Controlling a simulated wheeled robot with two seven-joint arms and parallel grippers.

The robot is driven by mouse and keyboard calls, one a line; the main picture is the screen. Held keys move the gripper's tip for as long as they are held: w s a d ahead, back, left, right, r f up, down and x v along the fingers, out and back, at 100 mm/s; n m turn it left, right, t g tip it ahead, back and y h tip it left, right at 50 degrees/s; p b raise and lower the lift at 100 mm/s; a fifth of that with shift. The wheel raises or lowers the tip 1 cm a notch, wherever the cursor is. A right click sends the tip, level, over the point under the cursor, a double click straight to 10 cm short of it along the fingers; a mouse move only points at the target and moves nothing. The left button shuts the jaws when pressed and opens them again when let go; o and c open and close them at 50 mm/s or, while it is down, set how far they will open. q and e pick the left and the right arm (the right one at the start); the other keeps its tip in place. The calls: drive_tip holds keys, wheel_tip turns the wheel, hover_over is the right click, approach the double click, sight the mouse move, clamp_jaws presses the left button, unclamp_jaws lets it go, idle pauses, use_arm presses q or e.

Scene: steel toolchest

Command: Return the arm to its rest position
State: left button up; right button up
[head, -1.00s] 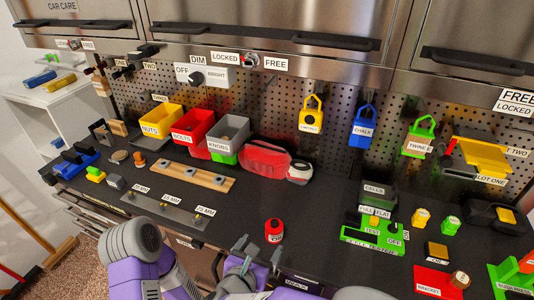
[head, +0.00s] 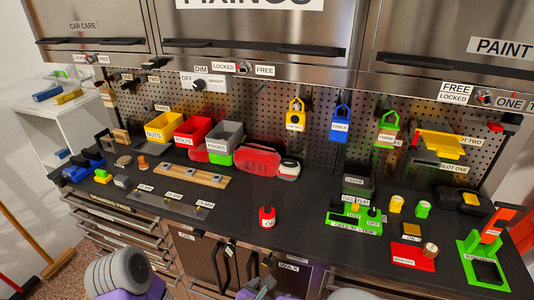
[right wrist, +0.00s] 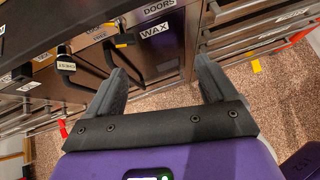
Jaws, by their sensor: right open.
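My right gripper (right wrist: 163,88) shows in the right wrist view with its two dark fingers apart and nothing between them. It hangs in front of the chest's cabinet doors and drawers, clear of them as far as I can see. In the head view only the top of my right arm's purple wrist shows at the bottom edge, and its fingers are out of frame there. A grey and purple link of mine shows at bottom left. My left gripper cannot be made out in either view.
The black worktop (head: 310,215) holds a red can (head: 267,217), yellow, red and grey bins (head: 225,137), a green tester (head: 354,217) and a green stand (head: 484,272). Cabinet doors with handles (head: 222,265) and drawers lie below the worktop's front edge. Carpet (right wrist: 270,85) is open floor.

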drive_tip(key=s+d+f+m+g+y, duration=0.3)
drive_tip(key=s+f+m, duration=0.1)
drive_tip(key=f+m, duration=0.5)
drive_tip(key=s+d+f+m+g+y, duration=0.2)
drive_tip(key=f+m, duration=0.6)
drive_tip(key=m, duration=0.5)
drive_tip(key=s+d+f+m+g+y, duration=0.3)
drive_tip(key=s+f+m, duration=0.3)
drive_tip(key=f+m, duration=0.3)
drive_tip(key=shift+d+f+m+g+y, duration=0.3)
drive_tip(key=shift+d+m+y, duration=0.25)
drive_tip(key=shift+m, duration=0.35)
